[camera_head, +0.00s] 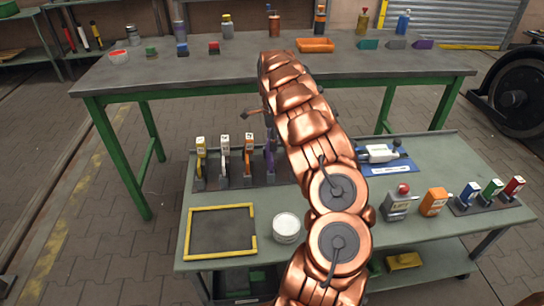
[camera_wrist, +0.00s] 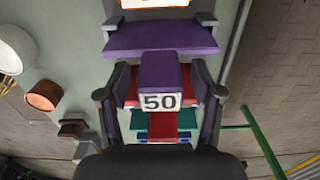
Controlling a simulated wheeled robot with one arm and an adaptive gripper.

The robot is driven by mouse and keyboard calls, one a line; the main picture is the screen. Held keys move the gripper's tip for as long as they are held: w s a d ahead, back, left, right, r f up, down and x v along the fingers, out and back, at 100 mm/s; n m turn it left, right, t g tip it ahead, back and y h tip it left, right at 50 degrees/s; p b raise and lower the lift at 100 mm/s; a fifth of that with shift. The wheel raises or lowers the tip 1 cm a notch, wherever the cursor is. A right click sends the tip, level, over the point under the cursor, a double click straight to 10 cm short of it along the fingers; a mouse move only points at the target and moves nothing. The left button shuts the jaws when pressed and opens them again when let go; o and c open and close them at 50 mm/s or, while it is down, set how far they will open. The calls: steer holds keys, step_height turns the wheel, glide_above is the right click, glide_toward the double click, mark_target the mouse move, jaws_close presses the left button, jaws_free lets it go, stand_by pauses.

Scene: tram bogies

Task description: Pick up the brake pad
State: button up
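A purple block marked "50" (camera_wrist: 160,78) lies between my two dark fingers in the wrist view; it may be the brake pad. My gripper (camera_wrist: 160,95) is open, with gaps between each finger and the block. A wide purple piece (camera_wrist: 160,40) lies above it in the picture, between dark grey holders. Red (camera_wrist: 160,118) and teal parts show below the block's label. In the head view, a purple item (camera_head: 270,157) stands beside my copper arm. The arm hides most of my gripper there.
A front-table rack also holds yellow (camera_head: 200,157), white (camera_head: 225,158) and orange (camera_head: 249,155) labelled items. A yellow-edged frame (camera_head: 188,232), white round container (camera_head: 286,226), bottles and another rack (camera_head: 488,206) stand nearer the front. The back table (camera_head: 190,75) holds small coloured blocks.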

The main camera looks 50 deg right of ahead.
jaws_close()
stand_by(0.3)
